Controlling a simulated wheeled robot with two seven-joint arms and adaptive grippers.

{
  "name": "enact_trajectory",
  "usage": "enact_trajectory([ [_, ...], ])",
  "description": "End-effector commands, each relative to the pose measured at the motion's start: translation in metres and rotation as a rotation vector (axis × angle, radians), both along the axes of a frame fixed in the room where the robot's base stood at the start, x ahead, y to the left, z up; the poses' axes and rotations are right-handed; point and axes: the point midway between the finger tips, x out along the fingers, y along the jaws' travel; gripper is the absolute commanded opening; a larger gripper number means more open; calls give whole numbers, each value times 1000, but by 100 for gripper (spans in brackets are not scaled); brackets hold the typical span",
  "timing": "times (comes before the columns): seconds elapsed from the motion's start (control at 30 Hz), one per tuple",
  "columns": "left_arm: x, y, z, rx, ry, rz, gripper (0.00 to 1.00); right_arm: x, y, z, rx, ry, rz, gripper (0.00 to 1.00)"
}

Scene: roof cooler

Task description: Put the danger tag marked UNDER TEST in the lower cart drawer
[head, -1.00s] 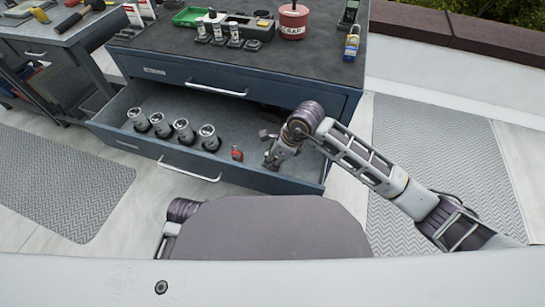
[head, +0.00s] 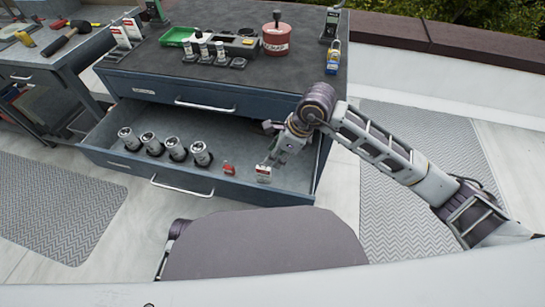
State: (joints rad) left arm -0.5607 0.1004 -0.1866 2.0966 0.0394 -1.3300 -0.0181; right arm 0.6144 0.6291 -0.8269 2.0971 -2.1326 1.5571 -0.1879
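The lower cart drawer (head: 236,188) is pulled open. A small tag with a white face and red marking (head: 263,172) is at the drawer's right part; its lettering is too small to read. My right gripper (head: 271,157) is over the right part of the drawer, just behind and above this tag. Its fingers look spread, and the tag appears free of them, though they are small in the view. My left gripper is not in view.
Several metal cylinders (head: 175,149) stand in the drawer's left part, with a small red item (head: 229,170) right of them. The upper drawer (head: 206,100) is shut. The cart top holds a green tray (head: 180,37), a red can (head: 277,38) and a padlock (head: 333,58).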

Motion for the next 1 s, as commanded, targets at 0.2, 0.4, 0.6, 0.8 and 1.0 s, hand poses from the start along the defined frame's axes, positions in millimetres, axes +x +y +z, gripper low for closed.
enact_trajectory([
  [0.2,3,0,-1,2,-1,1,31,-1,-2,6,0,1,0,35],
  [0.4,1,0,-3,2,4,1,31,-1,-2,5,0,1,0,35],
  [0.6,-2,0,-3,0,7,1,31,-1,-2,5,0,1,0,35],
  [0.8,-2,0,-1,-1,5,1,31,-1,-2,5,0,1,0,35],
  [1.0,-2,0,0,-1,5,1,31,-1,-2,5,0,1,0,35],
])
